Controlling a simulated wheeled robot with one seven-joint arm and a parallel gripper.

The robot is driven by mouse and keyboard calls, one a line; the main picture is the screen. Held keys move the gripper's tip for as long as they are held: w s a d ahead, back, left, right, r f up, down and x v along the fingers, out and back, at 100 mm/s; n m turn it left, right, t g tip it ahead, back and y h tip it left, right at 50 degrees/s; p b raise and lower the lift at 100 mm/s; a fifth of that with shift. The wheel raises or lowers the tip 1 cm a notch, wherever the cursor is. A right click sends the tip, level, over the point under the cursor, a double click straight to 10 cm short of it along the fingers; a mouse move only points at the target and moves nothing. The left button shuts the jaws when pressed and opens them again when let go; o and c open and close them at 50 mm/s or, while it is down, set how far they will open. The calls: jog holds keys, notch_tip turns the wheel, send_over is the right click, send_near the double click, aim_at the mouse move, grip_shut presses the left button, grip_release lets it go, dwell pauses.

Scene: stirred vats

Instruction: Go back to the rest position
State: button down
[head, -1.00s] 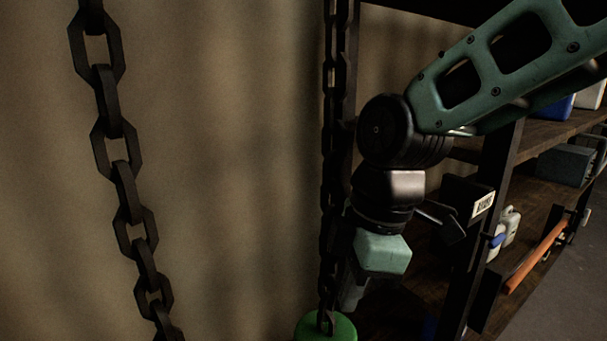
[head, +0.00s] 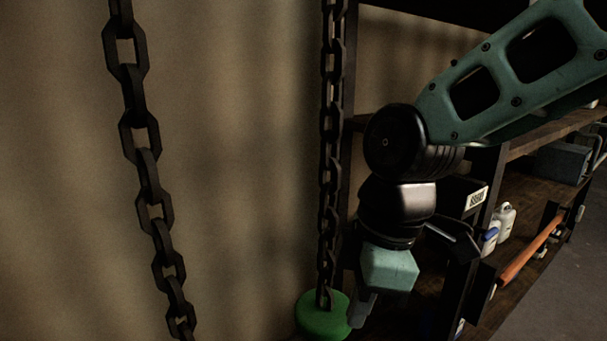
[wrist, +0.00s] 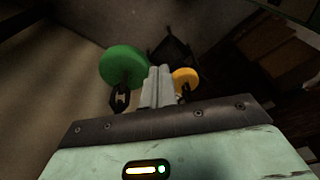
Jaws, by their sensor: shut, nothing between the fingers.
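My gripper (head: 362,308) hangs from my green arm in the head view, pointing down, beside a hanging chain. In the wrist view its two grey fingers (wrist: 158,84) lie together, shut, with nothing seen between them. A round green disc (head: 323,316) sits at the lower end of the nearer-right chain (head: 331,150), just left of my fingers in the head view; I cannot tell whether they touch. The green disc (wrist: 123,66) also shows left of the fingers in the wrist view, and a yellow disc (wrist: 185,78) shows to their right.
A second dark chain (head: 148,175) hangs at the left before a tan wall (head: 235,150). Shelves (head: 520,195) stand behind and right of my arm, with white bottles (head: 503,220), a grey box (head: 562,163) and an orange bar (head: 530,250). Grey floor shows at the far right.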

jog(key=s+d+f+m+b, duration=0.3)
jog(key=s+f+m+b, duration=0.1)
jog(key=f, duration=0.5)
jog(key=s+d+f+m+h+b, duration=0.1)
jog(key=s+d+f+m+b, duration=0.3)
jog(key=f+b, duration=0.4)
jog(key=shift+s+d+f+m+h, duration=0.2)
jog(key=shift+s+f+m+h, duration=0.15)
jog(key=shift+s+m, duration=0.55)
jog(key=shift+s, duration=0.1)
